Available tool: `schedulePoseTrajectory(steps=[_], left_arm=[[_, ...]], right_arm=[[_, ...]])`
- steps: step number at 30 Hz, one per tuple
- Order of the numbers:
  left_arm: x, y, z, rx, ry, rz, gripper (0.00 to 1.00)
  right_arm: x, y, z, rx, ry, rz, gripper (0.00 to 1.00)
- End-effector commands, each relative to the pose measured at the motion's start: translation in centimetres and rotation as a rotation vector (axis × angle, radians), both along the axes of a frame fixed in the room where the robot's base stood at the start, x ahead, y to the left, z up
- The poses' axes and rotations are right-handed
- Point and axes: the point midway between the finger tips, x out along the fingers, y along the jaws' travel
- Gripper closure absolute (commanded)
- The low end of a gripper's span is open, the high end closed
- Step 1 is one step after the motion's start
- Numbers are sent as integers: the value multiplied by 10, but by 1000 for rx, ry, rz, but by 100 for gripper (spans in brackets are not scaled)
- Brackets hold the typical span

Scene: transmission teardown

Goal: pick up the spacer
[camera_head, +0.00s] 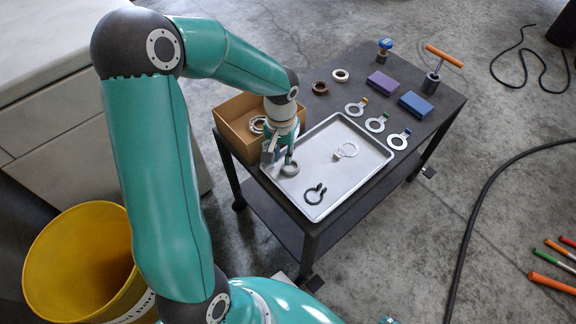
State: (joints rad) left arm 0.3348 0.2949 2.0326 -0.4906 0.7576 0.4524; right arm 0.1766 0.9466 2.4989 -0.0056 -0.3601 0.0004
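My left gripper (280,165) is low over the left end of the metal tray (322,131), fingers pointing down and seemingly apart. A small grey ring (291,169), which looks like the spacer, lies at the right-hand finger. That finger overlaps the ring in the picture; I cannot tell if they touch. My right gripper is not in view.
A cardboard box (235,140) with a bearing-like ring (258,124) stands left of the tray. Behind and right are several tabbed washers, a purple block (383,82), a blue block (416,104) and an orange-handled tool (444,57). A yellow bin (75,262) stands on the floor.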

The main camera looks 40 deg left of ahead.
Motion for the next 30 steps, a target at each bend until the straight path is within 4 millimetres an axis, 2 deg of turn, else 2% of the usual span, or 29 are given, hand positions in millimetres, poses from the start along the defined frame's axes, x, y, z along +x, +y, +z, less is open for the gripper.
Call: schedulePoseTrajectory(steps=[3,7,14,18,30], left_arm=[[3,0,-22,0,3,-1,81],[2,0,-33,-1,2,0,81],[3,0,-33,0,-1,0,81],[3,0,-33,0,0,0,100],[3,0,-32,0,-1,0,100]], right_arm=[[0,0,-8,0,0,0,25],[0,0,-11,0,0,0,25],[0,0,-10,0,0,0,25],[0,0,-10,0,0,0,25],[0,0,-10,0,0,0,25]])
